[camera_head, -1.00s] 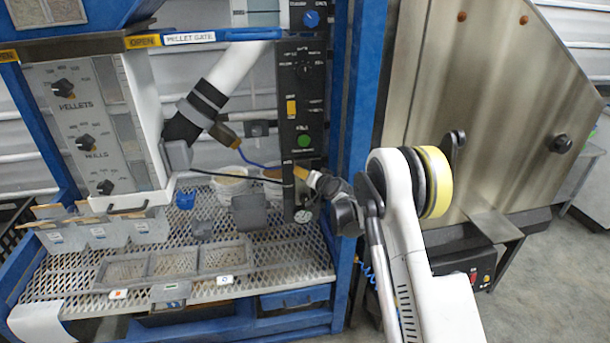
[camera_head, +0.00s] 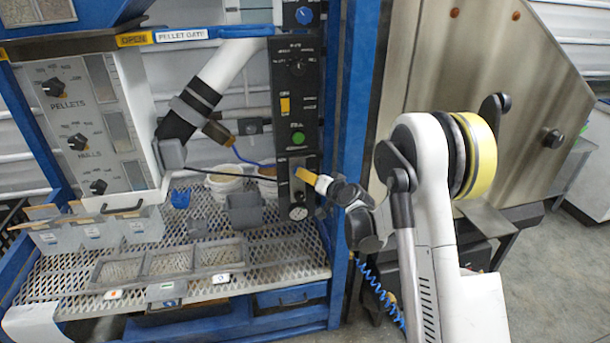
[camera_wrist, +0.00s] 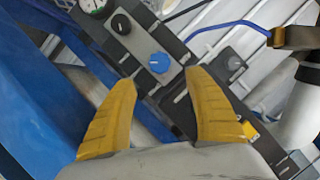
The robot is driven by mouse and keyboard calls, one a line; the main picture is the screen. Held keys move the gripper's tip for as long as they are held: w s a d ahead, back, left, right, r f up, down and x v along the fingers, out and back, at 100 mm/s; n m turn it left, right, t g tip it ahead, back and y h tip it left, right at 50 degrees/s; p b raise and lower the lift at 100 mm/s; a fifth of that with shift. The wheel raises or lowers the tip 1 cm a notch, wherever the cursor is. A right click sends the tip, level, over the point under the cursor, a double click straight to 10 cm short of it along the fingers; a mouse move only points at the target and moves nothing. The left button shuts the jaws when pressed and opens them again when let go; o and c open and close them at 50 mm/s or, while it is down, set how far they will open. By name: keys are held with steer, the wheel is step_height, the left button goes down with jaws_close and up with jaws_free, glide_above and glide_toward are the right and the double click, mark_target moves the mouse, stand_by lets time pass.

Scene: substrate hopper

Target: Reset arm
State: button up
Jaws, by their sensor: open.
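My gripper (camera_head: 309,177) is at the right side of the blue-framed hopper rack, in front of the lower part of the black control panel (camera_head: 297,95). In the wrist view its two yellow fingers (camera_wrist: 160,105) stand wide apart with nothing between them. Beyond the fingertips are a grey panel plate with a blue knob (camera_wrist: 159,62), a black knob (camera_wrist: 121,24) and part of a round gauge (camera_wrist: 92,5). My white arm reaches in from the lower right of the head view.
A white pipe (camera_head: 228,72) slants behind the panel. Grey trays (camera_head: 168,262) and white tubs (camera_head: 228,185) stand on the mesh shelf (camera_head: 60,283). A blue post (camera_head: 350,130) stands close beside my wrist. A steel hopper (camera_head: 480,60) is behind my arm.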

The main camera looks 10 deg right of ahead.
steer(key=shift+v, duration=1.05)
steer(key=s+a+r+n+g, duration=0.25)
steer(key=s+r, duration=0.35)
steer(key=s, duration=0.3)
steer(key=s+a+r+n+g, duration=0.1)
steer(key=s+a+r, duration=0.2)
steer(key=s+r, duration=0.5)
steer(key=s+d+f+g+h, duration=0.1)
steer(key=s+f, duration=0.1)
steer(key=s, duration=1.1)
steer(key=s+d+f+n+g+h, duration=0.1)
steer(key=s+f+g+h, duration=0.1)
steer(key=s, duration=1.1)
steer(key=shift+d, duration=0.4)
